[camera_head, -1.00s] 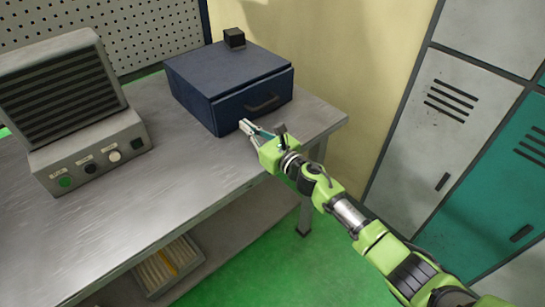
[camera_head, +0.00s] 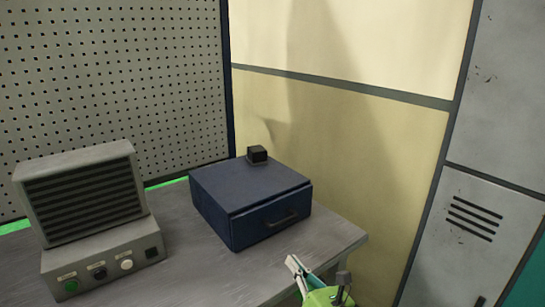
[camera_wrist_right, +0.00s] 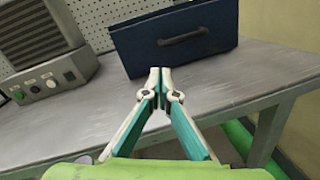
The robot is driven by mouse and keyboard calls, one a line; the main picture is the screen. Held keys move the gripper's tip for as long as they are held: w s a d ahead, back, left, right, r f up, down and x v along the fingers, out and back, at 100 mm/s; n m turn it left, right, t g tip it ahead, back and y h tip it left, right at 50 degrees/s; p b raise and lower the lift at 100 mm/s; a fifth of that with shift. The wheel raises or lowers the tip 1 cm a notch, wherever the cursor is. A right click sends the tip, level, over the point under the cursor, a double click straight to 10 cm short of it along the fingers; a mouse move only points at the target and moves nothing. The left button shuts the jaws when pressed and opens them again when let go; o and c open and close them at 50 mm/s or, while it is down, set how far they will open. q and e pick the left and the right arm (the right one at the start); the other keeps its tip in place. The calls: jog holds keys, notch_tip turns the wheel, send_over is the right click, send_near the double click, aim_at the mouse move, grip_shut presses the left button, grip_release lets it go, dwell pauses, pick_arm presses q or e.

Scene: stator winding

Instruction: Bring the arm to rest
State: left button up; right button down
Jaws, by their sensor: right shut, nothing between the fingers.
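My right gripper (camera_head: 294,265) shows at the bottom of the head view, in front of the blue drawer box and near the table's front right edge. In the right wrist view its two fingers (camera_wrist_right: 160,72) meet at the tips, with nothing between them. The fingertips appear apart from the box. Most of the right arm is below the head view's lower edge. My left gripper is in neither view.
A dark blue drawer box (camera_head: 245,212) with a closed front and a small black block (camera_head: 257,154) on top stands on the grey table (camera_head: 190,262). A grey control unit (camera_head: 90,195) with buttons stands at left. Grey lockers (camera_head: 500,110) are at right.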

jog(key=s+d+f+m+g+h, duration=0.2)
jog(key=s+d+f+m+h, duration=0.35)
jog(key=m, duration=0.65)
jog(key=s+d+f+m+g+h, duration=0.2)
jog(key=s+d+f+m+h, duration=0.2)
jog(key=s+d+m, duration=0.5)
jog(key=s+f+m+g+y, duration=0.1)
jog(key=s+f+m+g, duration=0.25)
jog(key=s+m, duration=0.55)
jog(key=s+f+m+g+y, duration=0.1)
jog(key=s+f+m+g, duration=0.35)
jog(key=s, duration=0.85)
notch_tip(320, 180, down, 24)
jog(key=s+g, duration=0.1)
jog(key=g, duration=0.1)
jog(key=s+d+f+g, duration=0.1)
jog(key=s+d+f, duration=0.1)
jog(key=s+f, duration=1.4)
jog(key=shift+s+d+f+m+h, duration=0.3)
jog(key=shift+s+m+h, duration=0.05)
jog(key=shift+s, duration=0.5)
